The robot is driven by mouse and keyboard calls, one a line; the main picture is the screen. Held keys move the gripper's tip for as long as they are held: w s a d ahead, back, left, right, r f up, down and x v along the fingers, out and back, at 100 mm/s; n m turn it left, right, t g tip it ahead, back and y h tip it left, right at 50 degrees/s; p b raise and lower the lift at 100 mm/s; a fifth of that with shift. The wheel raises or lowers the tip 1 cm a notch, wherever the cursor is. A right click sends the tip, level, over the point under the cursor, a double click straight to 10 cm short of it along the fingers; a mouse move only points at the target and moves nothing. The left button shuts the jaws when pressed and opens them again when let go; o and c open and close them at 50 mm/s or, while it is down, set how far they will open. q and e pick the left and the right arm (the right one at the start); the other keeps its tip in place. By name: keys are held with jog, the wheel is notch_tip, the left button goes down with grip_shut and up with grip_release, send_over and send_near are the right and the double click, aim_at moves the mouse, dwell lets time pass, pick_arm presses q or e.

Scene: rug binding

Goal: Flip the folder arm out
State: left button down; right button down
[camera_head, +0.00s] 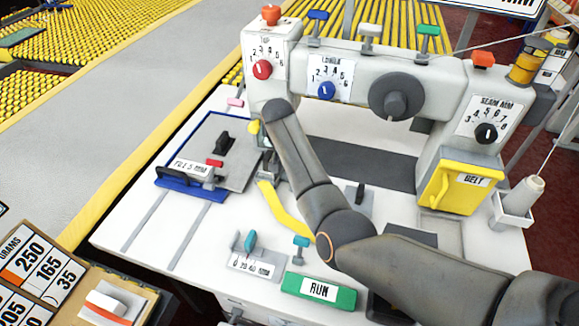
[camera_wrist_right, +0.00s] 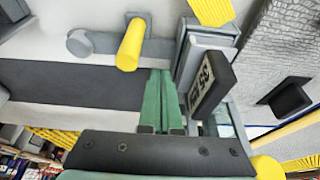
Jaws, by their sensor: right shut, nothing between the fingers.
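In the right wrist view a dark block with an upside-down label that seems to read 35 MM (camera_wrist_right: 208,88) sits on a grey bracket (camera_wrist_right: 205,45), which looks like the folder. I cannot tell for certain which part is its arm. My right gripper (camera_wrist_right: 160,100) is shut and empty, its green fingers side by side just left of the block; contact is unclear. In the head view my right arm reaches across the sewing machine and hides the gripper and most of the folder area. A yellow curved strip (camera_head: 284,212) shows left of that arm. My left gripper is not in view.
A yellow-tipped peg (camera_wrist_right: 131,45) stands near the fingers. The machine head (camera_head: 350,75) carries dials and coloured knobs. A blue-edged sliding plate (camera_head: 190,185) lies left of the needle area.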

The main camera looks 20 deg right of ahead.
jog(key=shift+b+x, duration=0.3)
jog(key=shift+x, duration=1.25)
